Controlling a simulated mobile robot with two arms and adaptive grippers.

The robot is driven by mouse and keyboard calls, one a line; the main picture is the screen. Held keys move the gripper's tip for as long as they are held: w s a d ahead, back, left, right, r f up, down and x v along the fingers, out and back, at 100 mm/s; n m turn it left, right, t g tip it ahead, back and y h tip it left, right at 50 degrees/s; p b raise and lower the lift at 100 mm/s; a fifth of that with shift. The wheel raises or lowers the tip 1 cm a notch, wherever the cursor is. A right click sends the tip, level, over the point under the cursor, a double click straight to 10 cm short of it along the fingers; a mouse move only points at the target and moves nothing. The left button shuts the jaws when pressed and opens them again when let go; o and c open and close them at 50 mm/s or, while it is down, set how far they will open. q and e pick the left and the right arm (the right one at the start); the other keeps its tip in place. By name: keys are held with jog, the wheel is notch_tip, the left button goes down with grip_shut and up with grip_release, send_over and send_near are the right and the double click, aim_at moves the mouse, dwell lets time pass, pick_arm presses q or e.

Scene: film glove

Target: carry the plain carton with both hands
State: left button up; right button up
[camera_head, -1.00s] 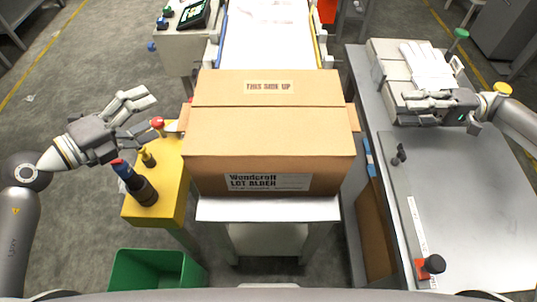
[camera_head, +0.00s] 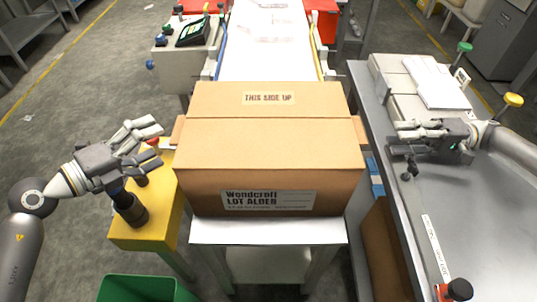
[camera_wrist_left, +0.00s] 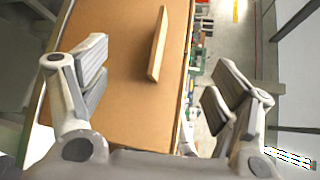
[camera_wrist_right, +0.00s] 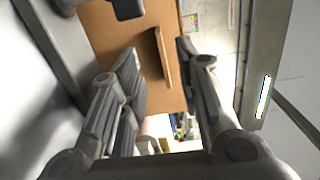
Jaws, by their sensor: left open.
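The plain brown carton (camera_head: 268,130) stands upright in the middle of the head view, on a white stand at the conveyor's end. It has a printed label on its front and a ledge on each side, the left one (camera_head: 177,130) and the right one (camera_head: 358,122). My left gripper (camera_head: 152,143) is open and empty, left of the carton and apart from it. The left wrist view shows the carton's side with its ledge (camera_wrist_left: 157,45) beyond the spread fingers. My right gripper (camera_head: 405,138) is open and empty over the right bench. The right wrist view shows the other ledge (camera_wrist_right: 163,57).
A yellow pedestal (camera_head: 150,225) with knobs stands below my left gripper, and a green bin (camera_head: 145,290) is at the front left. The grey bench (camera_head: 480,220) on the right holds pale machine parts and a black knob (camera_head: 458,290). The conveyor (camera_head: 268,45) runs behind the carton.

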aim_at(178, 132)
pick_arm(q)
jog(key=x, duration=0.6)
jog(key=shift+w+d, duration=0.15)
jog(key=shift+d, duration=0.05)
pick_arm(e)
jog(key=a, duration=0.9)
jog(key=shift+s+a, duration=0.15)
jog(key=shift+s, duration=0.1)
pick_arm(q)
jog(key=shift+c, duration=0.3)
pick_arm(e)
jog(key=shift+c, duration=0.3)
